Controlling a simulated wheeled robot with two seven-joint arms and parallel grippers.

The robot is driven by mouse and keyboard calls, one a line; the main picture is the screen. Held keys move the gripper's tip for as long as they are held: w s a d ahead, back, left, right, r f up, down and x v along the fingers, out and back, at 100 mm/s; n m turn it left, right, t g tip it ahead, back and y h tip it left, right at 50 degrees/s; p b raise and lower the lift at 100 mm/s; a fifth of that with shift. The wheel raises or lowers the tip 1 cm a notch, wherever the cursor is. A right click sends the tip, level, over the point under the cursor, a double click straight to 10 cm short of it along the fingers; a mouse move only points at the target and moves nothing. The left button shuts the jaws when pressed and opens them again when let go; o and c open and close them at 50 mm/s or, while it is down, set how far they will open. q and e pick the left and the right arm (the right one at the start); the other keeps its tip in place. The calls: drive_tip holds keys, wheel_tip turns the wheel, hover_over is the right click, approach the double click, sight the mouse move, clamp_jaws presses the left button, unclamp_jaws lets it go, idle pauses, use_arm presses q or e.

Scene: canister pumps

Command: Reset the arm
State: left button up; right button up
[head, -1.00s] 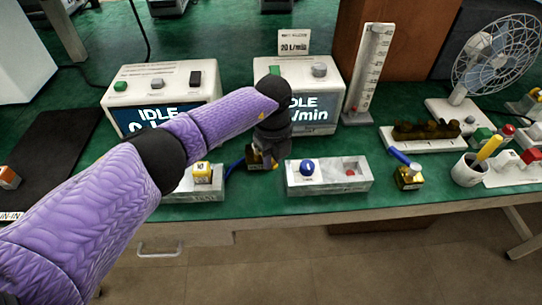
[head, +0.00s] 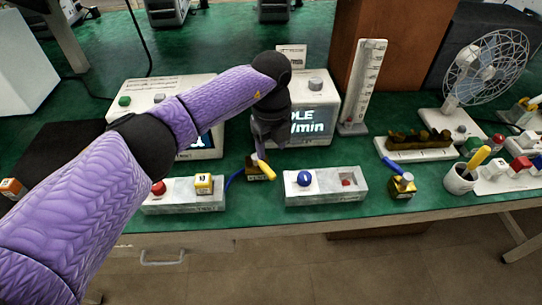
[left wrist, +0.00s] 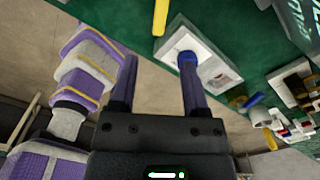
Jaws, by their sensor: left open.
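My left arm reaches in from the left in the head view. Its gripper (head: 268,146) points down in front of the right pump, just above a small dark valve block (head: 253,172) with a yellow lever (head: 265,170). In the left wrist view the two fingers of the left gripper (left wrist: 157,62) stand wide apart with nothing between them. The left pump (head: 127,100) is largely covered by my arm. My right gripper is not seen.
A left grey tray (head: 213,202) holds a red knob and a yellow cube. A right grey tray (head: 345,184) holds a blue knob. A flow gauge (head: 363,88), a fan (head: 483,68) and a pen cup (head: 459,180) stand to the right. Green table shows between them.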

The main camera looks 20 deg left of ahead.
use_arm(q)
wheel_tip(320, 180, up, 2)
idle(0.4)
